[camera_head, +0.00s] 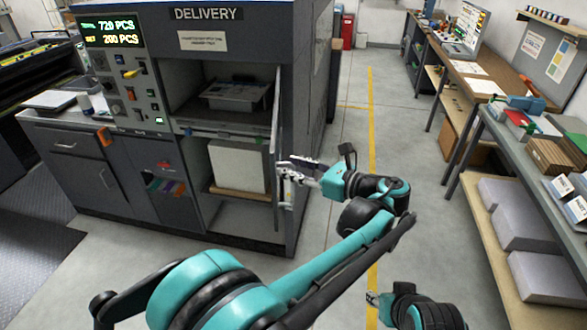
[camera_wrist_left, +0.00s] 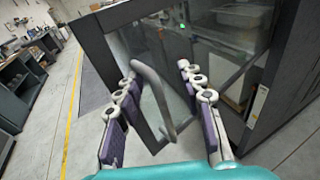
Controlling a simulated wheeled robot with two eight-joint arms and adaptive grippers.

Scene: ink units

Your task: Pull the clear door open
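The clear door (camera_head: 276,135) stands swung out from the right side of the delivery cabinet and shows almost edge-on in the head view. In the left wrist view the clear door (camera_wrist_left: 205,68) is a see-through panel with a grey curved handle (camera_wrist_left: 152,92). My left gripper (camera_head: 287,172) is at the door's outer side. In the wrist view its fingers (camera_wrist_left: 156,72) are spread apart with the handle between them; contact is not clear. My right gripper (camera_head: 374,298) shows only in part at the bottom, its fingers too small to judge.
The delivery cabinet (camera_head: 205,50) holds a grey tray (camera_head: 236,95) on its upper shelf and a pale stack (camera_head: 238,165) below. A shelf table (camera_head: 470,185) with boxes stands at right. The floor with a yellow line (camera_head: 371,130) is free between them.

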